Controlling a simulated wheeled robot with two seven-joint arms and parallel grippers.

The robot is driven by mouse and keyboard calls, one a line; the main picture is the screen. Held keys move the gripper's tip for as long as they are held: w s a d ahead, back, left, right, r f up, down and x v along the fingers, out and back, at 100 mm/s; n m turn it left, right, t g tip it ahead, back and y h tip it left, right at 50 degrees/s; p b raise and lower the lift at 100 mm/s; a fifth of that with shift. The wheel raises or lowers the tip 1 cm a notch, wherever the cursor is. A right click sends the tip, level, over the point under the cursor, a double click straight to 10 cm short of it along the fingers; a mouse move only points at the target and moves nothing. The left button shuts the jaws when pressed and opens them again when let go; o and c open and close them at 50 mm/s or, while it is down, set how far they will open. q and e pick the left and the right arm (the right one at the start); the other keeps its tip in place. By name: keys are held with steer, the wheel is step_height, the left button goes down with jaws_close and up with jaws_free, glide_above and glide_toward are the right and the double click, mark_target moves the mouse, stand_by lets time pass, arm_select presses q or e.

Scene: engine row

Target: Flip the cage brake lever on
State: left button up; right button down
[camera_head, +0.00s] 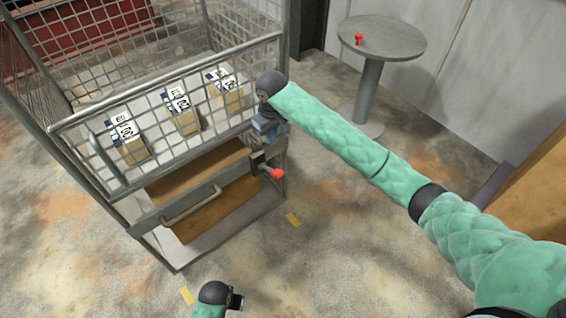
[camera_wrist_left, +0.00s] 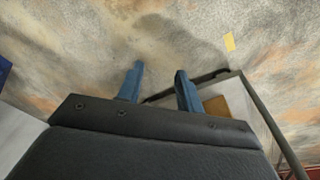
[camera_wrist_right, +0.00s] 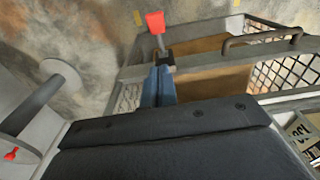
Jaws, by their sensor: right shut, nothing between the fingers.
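The cage (camera_head: 215,55) is a grey wire-mesh roll cage on the left of the head view. Its brake lever (camera_head: 277,173) has a red tip and sticks out at the cage's near right corner. The lever also shows in the right wrist view (camera_wrist_right: 155,24), just beyond my fingertips. My right gripper (camera_head: 262,142) is shut and empty, close to the lever's base; I cannot tell if it touches. Its blue fingers are together in the right wrist view (camera_wrist_right: 158,84). My left gripper (camera_wrist_left: 160,82) is open and empty above the floor; in the head view only its wrist part shows.
Several labelled boxes (camera_head: 183,113) lie inside the cage. A horizontal handle (camera_head: 191,206) is on the cage's front. A round grey table (camera_head: 381,38) with a small red object (camera_head: 359,38) stands at the back right. The floor between cage and table is clear.

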mark_target(276, 172)
arm_select(q)
steer(key=shift+r, duration=0.1)
arm_select(e)
steer(key=shift+s+d+r, duration=0.1)
steer(key=shift+d, duration=0.05)
